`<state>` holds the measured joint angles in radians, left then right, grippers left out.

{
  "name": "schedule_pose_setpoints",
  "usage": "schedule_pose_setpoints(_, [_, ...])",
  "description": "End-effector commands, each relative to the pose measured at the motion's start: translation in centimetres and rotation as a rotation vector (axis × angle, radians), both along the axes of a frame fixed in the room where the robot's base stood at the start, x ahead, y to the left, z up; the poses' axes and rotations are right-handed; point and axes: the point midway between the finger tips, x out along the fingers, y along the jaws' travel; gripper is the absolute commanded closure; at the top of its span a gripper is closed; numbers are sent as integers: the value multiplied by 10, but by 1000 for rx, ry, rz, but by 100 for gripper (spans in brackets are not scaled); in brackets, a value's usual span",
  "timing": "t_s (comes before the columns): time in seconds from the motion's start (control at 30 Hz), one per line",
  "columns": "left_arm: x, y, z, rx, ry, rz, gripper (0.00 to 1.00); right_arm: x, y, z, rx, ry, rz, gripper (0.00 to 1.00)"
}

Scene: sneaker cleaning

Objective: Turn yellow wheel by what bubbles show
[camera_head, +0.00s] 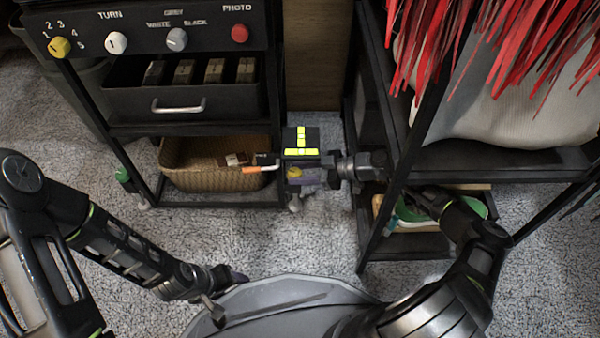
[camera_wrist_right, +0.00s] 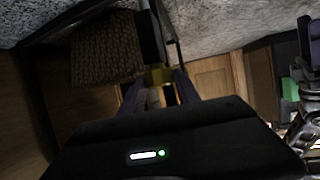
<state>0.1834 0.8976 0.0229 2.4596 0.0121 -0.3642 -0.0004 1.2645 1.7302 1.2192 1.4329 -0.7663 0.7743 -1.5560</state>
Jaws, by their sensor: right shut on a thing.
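The yellow wheel (camera_head: 60,46) is a small knob at the left end of a black panel, with numbers 1 to 5 around it. Its setting is too small to read. No bubbles can be made out. My right gripper (camera_head: 294,173) is well right of the wheel and lower, in front of the rack. It is shut on a small yellow piece (camera_wrist_right: 158,75), seen between its fingers in the right wrist view; the piece's full shape is unclear. My left gripper (camera_head: 234,280) is low, near my base, and its jaw opening cannot be made out.
The panel also has a white TURN knob (camera_head: 116,42), a grey knob (camera_head: 176,39) and a red PHOTO button (camera_head: 240,33). Below are a black drawer (camera_head: 135,104) and a wicker basket (camera_head: 200,183). A black shelf (camera_head: 480,163) stands right. Carpet between is open.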

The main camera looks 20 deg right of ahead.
Motion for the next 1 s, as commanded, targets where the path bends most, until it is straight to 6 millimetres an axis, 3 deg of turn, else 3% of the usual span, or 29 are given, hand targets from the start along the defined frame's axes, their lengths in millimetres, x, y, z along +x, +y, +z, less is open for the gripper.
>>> schedule_pose_setpoints(0.23, [0,0,0,0,0,0,40,3,-1,-2,-3,0,152,100])
schedule_pose_setpoints(0.57, [0,0,0,0,0,0,40,3,-2,0,1,-3,169,100])
schedule_pose_setpoints(0.6, [0,0,0,0,0,0,40,3,-2,0,1,-3,168,58])
schedule_pose_setpoints(0.83, [0,0,0,0,0,0,40,3,-2,0,1,-3,169,40])
schedule_pose_setpoints(1.0, [0,0,0,0,0,0,40,3,-1,0,2,-3,169,40])
